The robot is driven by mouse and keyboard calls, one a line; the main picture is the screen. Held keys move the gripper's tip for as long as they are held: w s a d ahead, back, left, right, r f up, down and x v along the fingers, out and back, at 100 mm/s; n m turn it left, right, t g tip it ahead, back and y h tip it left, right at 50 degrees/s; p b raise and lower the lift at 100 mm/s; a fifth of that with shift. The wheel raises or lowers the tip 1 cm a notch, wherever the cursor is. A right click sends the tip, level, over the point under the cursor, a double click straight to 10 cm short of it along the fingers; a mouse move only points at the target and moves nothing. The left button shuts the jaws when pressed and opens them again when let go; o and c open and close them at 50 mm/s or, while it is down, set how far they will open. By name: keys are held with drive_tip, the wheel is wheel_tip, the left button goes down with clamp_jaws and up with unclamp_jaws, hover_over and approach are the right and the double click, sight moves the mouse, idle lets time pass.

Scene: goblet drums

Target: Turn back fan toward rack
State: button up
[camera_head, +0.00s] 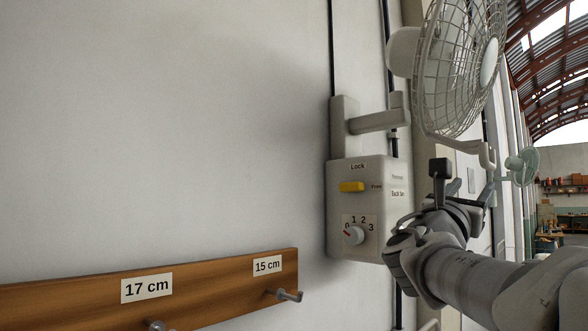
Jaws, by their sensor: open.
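The back fan (452,75) is a white caged wall fan at the upper right, its cage facing right and its motor housing (402,52) on the left side. A bracket arm (375,121) joins the wall mount to the fan. Below is its control box (357,205), labelled "Back fan", with a yellow lock slider (352,187) and a dial (354,235) whose mark points near 0. My gripper (447,180) is open just below the cage, right of the box. It appears empty; whether it touches the fan is unclear. The wooden rack (215,285) with "17 cm" and "15 cm" labels is lower left.
Metal pegs (288,295) stick out from the rack. A second, pale green fan (522,166) stands farther off at right. Shelves with goods (562,185) are in the far background. The wall (170,120) above the rack is bare.

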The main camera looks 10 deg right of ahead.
sight(492, 161)
drive_tip(key=p+x, duration=0.4)
drive_tip(key=x, duration=1.2)
drive_tip(key=shift+w+d+p, duration=0.15)
drive_tip(key=shift+d+p, duration=0.15)
drive_tip(key=shift+d, duration=0.05)
drive_tip(key=shift+a, duration=0.1)
drive_tip(key=c, duration=0.7)
clamp_jaws()
